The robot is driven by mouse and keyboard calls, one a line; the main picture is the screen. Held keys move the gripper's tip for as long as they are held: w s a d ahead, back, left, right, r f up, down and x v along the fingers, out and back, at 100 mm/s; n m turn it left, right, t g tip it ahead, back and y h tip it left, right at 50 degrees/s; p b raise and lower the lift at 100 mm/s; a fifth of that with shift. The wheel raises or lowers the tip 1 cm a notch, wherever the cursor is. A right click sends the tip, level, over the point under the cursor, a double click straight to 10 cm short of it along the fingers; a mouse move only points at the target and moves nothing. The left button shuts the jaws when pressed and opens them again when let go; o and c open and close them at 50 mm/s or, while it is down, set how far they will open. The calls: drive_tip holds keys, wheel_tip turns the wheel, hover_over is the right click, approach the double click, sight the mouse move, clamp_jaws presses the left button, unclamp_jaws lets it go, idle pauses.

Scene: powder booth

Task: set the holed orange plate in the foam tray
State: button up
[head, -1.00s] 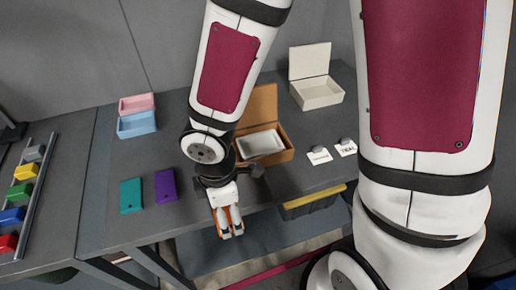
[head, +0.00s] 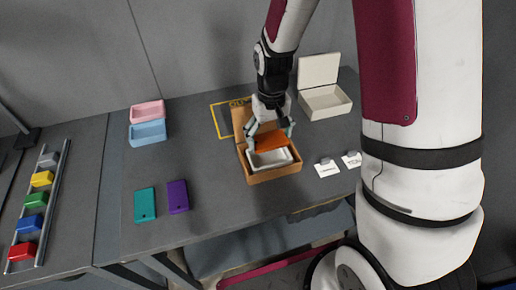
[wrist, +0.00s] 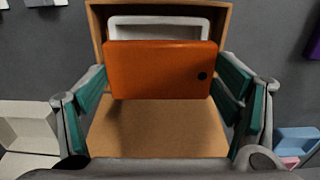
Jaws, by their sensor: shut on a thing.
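The holed orange plate (head: 270,137) is between the fingers of my gripper (head: 271,139), above the open brown box. In the wrist view the plate (wrist: 158,68) is gripped by its two side edges, with its dark round hole near the right end. The white foam tray (head: 272,161) lies inside the brown box (head: 272,176). In the wrist view the tray (wrist: 160,22) shows beyond the plate, which covers part of it. Whether the plate touches the tray I cannot tell.
The box's lid (wrist: 160,127) stands open behind the plate. An open white box (head: 325,103) and two white cards (head: 327,168) are to the right. Pink (head: 147,111) and blue (head: 148,133) containers, a teal plate (head: 145,204) and a purple plate (head: 178,196) are left.

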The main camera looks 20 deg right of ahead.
drive_tip(key=shift+w+d+f, duration=0.1)
drive_tip(key=shift+w+d, duration=0.05)
wheel_tip(320, 180, down, 2)
drive_tip(key=shift+b, duration=0.5)
drive_tip(key=shift+f+b, duration=0.6)
drive_tip(key=shift+f, duration=0.8)
drive_tip(key=shift+f, duration=0.4)
idle(0.3)
drive_tip(key=o, duration=1.2)
drive_tip(key=shift+r, duration=0.1)
wheel_tip(320, 180, up, 12)
drive_tip(key=shift+f, duration=0.1)
